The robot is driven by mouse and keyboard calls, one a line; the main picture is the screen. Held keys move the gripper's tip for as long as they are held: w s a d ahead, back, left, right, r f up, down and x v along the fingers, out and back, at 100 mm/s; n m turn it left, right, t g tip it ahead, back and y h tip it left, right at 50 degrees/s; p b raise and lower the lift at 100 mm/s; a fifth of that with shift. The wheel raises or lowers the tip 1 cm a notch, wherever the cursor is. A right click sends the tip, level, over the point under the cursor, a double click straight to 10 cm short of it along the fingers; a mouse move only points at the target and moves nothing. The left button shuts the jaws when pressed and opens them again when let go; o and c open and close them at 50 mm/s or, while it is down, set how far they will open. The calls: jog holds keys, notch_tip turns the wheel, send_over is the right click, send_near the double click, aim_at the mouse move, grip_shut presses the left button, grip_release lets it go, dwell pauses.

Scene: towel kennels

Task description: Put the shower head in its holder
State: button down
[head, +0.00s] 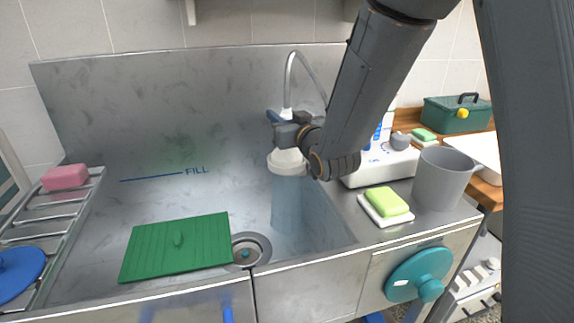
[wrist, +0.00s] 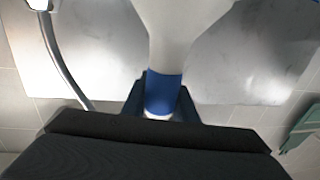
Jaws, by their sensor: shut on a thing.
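The white shower head (head: 287,161) hangs face down over the sink basin. My gripper (head: 283,132) is shut on its handle; in the wrist view the fingers (wrist: 160,98) are on either side of the blue band of the shower head (wrist: 163,92). The head flares wide at the top of that view. A grey hose (head: 300,58) arches up from the handle and passes behind my arm. A pale bluish column (head: 288,205), which looks like water spray, stands below the head. I cannot make out the holder; my arm hides part of the right side.
A green board (head: 175,247) lies in the basin beside the drain (head: 250,249). A rack with pink soap (head: 65,177) is at left. At right are green soap on a dish (head: 386,202), a grey mug (head: 443,179), a white appliance (head: 377,166) and a green toolbox (head: 457,114).

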jog(key=shift+f, duration=0.15)
jog(key=c, duration=1.3)
grip_release()
jog(key=shift+c, duration=0.2)
jog(key=shift+s, duration=0.1)
jog(key=b+v, duration=0.1)
jog(key=v, duration=0.6)
jog(key=shift+s+d, duration=0.2)
jog(key=shift+s, duration=0.05)
